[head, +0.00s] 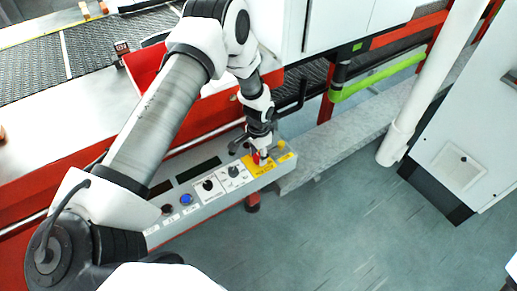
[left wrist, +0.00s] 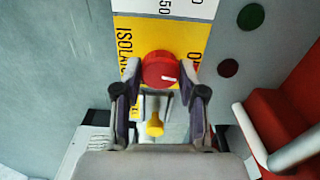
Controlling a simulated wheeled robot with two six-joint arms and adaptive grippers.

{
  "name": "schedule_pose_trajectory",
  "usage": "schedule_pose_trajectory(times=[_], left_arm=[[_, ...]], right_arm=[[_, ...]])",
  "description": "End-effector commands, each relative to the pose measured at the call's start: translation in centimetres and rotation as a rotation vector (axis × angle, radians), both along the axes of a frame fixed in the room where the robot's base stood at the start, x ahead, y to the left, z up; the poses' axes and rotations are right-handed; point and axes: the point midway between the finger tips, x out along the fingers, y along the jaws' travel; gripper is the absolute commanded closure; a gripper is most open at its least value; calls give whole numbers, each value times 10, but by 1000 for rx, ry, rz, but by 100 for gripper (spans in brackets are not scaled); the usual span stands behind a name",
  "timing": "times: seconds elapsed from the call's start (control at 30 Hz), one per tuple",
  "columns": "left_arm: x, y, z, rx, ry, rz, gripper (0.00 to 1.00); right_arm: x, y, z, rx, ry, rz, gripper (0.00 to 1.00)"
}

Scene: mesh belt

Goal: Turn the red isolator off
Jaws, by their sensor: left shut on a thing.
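The red isolator (left wrist: 160,70) is a round red knob on a yellow label plate (left wrist: 180,35). In the left wrist view its white mark points to the right. In the head view the isolator (head: 257,158) is at the right end of the grey control panel (head: 214,205), partly hidden by my gripper. My left gripper (left wrist: 162,88) has one finger on each side of the knob and is shut on it. In the head view my left gripper (head: 259,147) reaches down onto the panel from above. My right gripper is not in view.
A yellow knob (left wrist: 155,125) stands close beside the isolator. Black knobs (head: 208,185) and a blue button (head: 186,199) are further left on the panel. A red frame and a mesh belt (head: 95,45) lie behind. The floor (head: 340,225) at right is clear.

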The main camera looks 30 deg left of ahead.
Motion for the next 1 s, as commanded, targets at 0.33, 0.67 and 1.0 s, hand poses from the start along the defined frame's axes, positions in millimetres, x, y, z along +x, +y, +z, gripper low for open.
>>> schedule_pose_trajectory(times=[0.33, 0.67, 1.0], left_arm=[[-1, 0, -1, 0, 4, 149, 94], [-1, 0, -1, 0, 4, 175, 94], [-1, 0, -1, 0, 3, 174, 34]], right_arm=[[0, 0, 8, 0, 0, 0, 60], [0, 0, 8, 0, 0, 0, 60], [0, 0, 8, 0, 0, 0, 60]])
